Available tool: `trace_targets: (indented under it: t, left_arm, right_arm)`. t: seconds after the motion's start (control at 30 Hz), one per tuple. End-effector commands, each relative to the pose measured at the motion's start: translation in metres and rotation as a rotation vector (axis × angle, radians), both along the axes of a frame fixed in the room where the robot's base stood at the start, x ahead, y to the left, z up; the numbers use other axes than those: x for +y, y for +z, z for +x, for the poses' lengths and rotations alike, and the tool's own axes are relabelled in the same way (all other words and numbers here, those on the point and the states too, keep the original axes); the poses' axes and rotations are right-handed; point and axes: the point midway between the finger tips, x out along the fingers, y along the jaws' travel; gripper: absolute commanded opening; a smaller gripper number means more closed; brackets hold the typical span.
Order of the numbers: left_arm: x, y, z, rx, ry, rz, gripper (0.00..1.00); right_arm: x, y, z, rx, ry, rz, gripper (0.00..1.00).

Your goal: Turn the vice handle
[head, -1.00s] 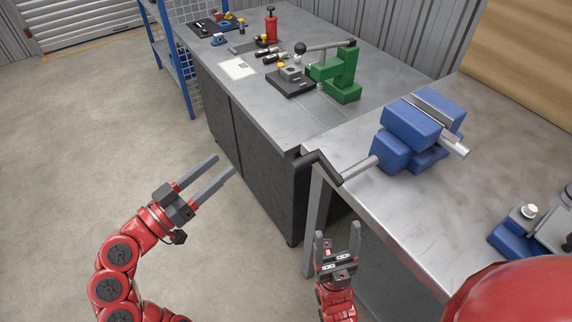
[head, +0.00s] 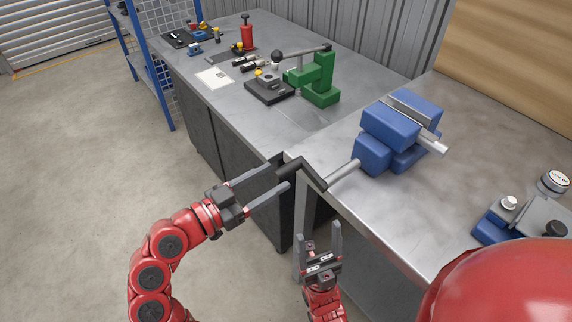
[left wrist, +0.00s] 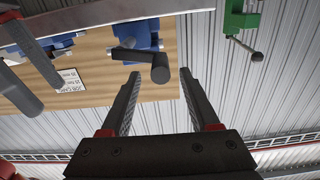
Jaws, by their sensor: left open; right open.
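The blue vice (head: 388,128) sits at the edge of the near bench, with a black cranked handle (head: 313,174) on its metal screw, sticking out past the edge. My left gripper (head: 280,177) is open and empty, its fingertips close to the free end of the handle. In the left wrist view the handle's grip (left wrist: 160,70) points towards the camera, between the two fingertips or just beyond them; contact does not show. The vice (left wrist: 138,36) is behind it. My right gripper (head: 321,231) is open and empty, pointing up, below the handle and beside the bench front.
A green press (head: 322,80) and a black block (head: 268,90) stand on the far bench (head: 225,100). A blue and grey device (head: 510,210) stands on the near bench (head: 400,205), at right. The floor at left is clear.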

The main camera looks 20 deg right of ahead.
Motion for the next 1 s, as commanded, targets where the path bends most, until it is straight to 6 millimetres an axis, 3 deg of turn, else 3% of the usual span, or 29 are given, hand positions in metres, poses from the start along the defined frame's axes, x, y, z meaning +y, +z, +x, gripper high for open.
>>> trace_targets:
  t: [0.1, 0.23, 0.63, 1.0]
  left_arm:
    - [-0.023, 0.001, 0.007, 0.000, -0.005, 0.003, 0.62]
    - [-0.037, 0.002, 0.013, -0.001, -0.002, 0.000, 0.62]
    - [-0.044, 0.000, 0.017, 0.000, 0.003, -0.001, 0.62]
    - [-0.044, 0.000, 0.017, 0.000, 0.002, -0.001, 0.00]
  right_arm:
    - [0.000, 0.006, 0.000, 0.000, 0.000, 0.000, 0.72]
    - [0.000, 0.009, 0.000, 0.000, 0.000, 0.000, 0.72]
    - [0.000, 0.009, 0.000, 0.000, 0.000, 0.000, 0.72]
    - [0.000, 0.009, 0.000, 0.000, 0.000, 0.000, 0.72]
